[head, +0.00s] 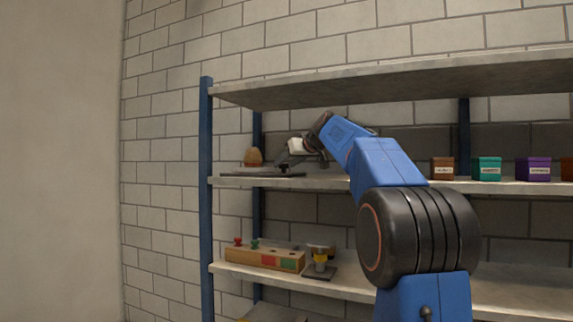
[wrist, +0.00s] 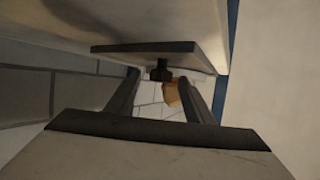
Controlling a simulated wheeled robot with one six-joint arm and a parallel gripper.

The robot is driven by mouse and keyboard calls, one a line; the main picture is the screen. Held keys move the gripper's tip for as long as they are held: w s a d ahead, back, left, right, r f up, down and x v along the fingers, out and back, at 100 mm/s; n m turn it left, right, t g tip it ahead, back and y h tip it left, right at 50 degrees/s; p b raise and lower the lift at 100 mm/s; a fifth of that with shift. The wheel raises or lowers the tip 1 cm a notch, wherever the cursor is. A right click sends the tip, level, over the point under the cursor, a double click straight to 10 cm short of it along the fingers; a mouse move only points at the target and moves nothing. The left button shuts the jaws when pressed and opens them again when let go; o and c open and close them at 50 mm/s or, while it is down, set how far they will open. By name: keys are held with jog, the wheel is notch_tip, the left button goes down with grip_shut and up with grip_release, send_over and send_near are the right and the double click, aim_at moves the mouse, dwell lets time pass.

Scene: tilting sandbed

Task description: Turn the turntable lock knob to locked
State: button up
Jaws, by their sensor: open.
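A dark flat plate (head: 240,174) lies on the middle shelf at its left end, and it also shows in the wrist view (wrist: 125,48). A small dark knob (wrist: 161,71) stands out from this plate in the wrist view; I take it for the lock knob. Its setting is too small to read. My gripper (head: 284,164) is over the right part of the plate. In the wrist view my gripper (wrist: 158,80) is open, with the knob lying between the lines of its two fingers near the tips. I cannot tell whether either finger touches it.
A tan, rounded object (head: 253,157) stands behind the plate. Brown (head: 442,169), teal (head: 487,169) and purple (head: 534,169) boxes stand further right. The lower shelf holds a wooden box (head: 262,258) with red and green knobs and a yellow-and-black device (head: 320,260). The upper shelf (head: 400,82) hangs above my arm.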

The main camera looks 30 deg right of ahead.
jog(key=shift+w, duration=0.2)
jog(key=c, duration=1)
jog(key=shift+c, duration=0.2)
